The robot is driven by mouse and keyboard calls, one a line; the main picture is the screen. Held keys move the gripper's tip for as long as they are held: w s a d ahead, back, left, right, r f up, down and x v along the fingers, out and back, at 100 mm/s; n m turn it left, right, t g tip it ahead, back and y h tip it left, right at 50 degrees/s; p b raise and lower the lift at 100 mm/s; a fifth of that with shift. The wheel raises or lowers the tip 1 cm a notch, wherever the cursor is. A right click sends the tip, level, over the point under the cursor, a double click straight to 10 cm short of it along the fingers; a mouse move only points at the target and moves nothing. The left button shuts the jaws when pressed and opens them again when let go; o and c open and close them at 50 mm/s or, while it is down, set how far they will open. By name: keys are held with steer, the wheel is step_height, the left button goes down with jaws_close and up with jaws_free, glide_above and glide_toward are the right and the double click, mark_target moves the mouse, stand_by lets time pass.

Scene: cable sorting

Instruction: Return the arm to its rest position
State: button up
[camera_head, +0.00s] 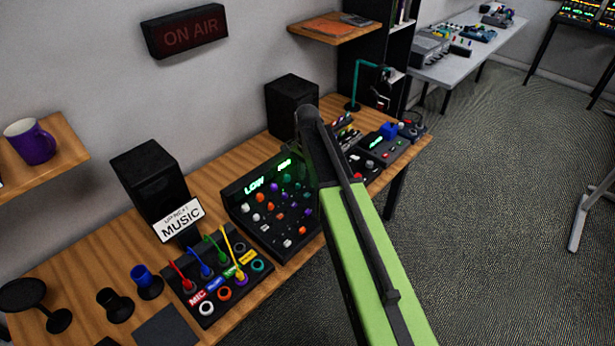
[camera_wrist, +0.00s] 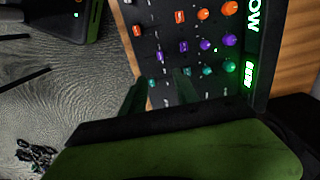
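My arm, green with dark joints, reaches up from the lower right of the head view over the front edge of the wooden desk (camera_head: 90,262). Its end is beside the mixer (camera_head: 275,208) with knobs and glowing green letters, and my gripper is mostly hidden there behind the arm. In the wrist view my gripper (camera_wrist: 160,82) shows two dark fingers apart, with nothing visible between them. The mixer (camera_wrist: 195,45) lies beyond the fingers; I cannot tell how far.
A cable panel (camera_head: 215,287) with red, blue, green and yellow plugs stands left of the mixer. Carpet (camera_head: 490,170) to the right is mostly clear.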

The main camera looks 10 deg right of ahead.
steer(key=shift+d+r, duration=0.1)
steer(key=shift+r, duration=0.05)
stand_by(0.3)
steer(key=s+d+n, duration=0.1)
steer(key=s+n, duration=0.9)
steer(key=s, duration=0.8)
steer(key=shift+d+n, duration=0.15)
steer(key=shift+n, duration=0.25)
steer(key=shift+s, duration=0.1)
